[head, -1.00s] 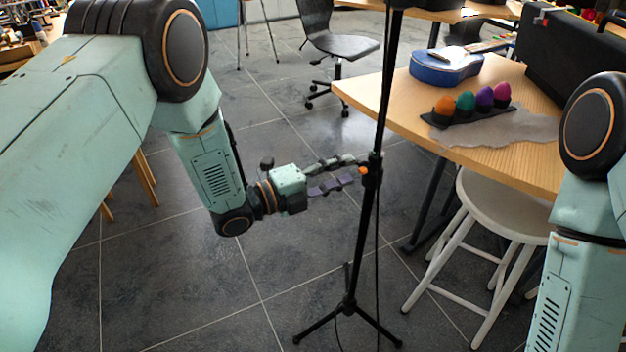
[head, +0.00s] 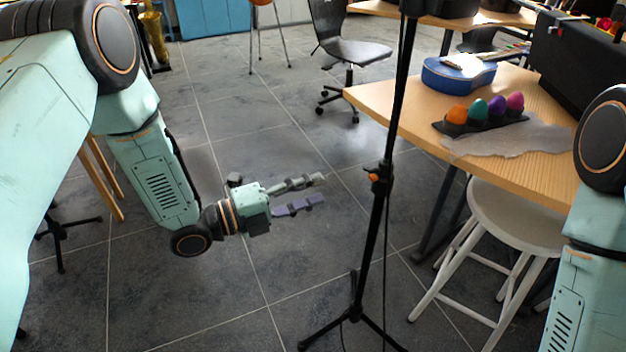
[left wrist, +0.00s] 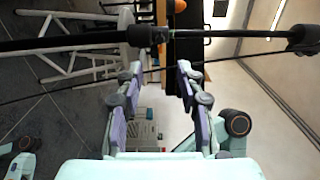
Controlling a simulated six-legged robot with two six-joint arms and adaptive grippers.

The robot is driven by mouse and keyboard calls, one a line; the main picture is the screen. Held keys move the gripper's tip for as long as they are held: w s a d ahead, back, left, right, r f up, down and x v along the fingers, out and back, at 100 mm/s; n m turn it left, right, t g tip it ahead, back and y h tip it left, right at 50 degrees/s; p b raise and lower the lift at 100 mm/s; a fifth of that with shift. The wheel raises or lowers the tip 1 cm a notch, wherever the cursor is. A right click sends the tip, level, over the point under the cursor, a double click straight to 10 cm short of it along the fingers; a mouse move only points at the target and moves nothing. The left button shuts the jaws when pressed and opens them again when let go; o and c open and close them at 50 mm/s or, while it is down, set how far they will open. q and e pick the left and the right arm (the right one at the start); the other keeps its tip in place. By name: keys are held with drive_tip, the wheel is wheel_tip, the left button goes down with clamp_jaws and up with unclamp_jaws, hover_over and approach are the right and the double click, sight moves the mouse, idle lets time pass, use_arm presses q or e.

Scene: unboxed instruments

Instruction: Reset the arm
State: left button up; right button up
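My left gripper (head: 312,190) is open and empty in the head view, to the left of a black stand (head: 383,180) with an orange knob (head: 374,177). A gap of floor shows between its fingertips and the pole. In the left wrist view the two fingers (left wrist: 160,75) are apart with nothing between them, and the stand's pole (left wrist: 95,40) crosses the picture beyond the tips. My right arm shows at the right edge of the head view; its gripper is out of view.
A wooden table (head: 400,110) on the right holds a blue ukulele (head: 440,78), a black holder with coloured egg shapes (head: 480,108) and a black case (head: 580,70). A white stool (head: 515,222) stands below it. An office chair (head: 350,52) is behind. Floor left of the stand is clear.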

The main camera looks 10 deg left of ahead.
use_arm(q)
drive_tip(key=s+a+f+n+g+y, duration=0.1)
drive_tip(key=s+a+f+n+y, duration=0.2)
drive_tip(key=f+n+y, duration=0.35)
drive_tip(key=s+a+f+n+g+y, duration=0.1)
drive_tip(key=s+a+f+n+y, duration=0.2)
drive_tip(key=f+n, duration=0.65)
drive_tip(key=s+a+n+g+y+p, duration=0.1)
drive_tip(key=s+a+n+g, duration=0.1)
drive_tip(key=s, duration=0.7)
drive_tip(key=s+a+n+g+y+p, duration=0.2)
drive_tip(key=s+n+g, duration=0.1)
drive_tip(key=s+n, duration=0.4)
drive_tip(key=s+a+f+n+g+y+p, duration=0.1)
drive_tip(key=s+a+n+g+y, duration=0.1)
drive_tip(key=s, duration=0.9)
drive_tip(key=shift+n+g, duration=0.8)
drive_tip(key=shift+n, duration=0.4)
drive_tip(key=shift+f, duration=0.1)
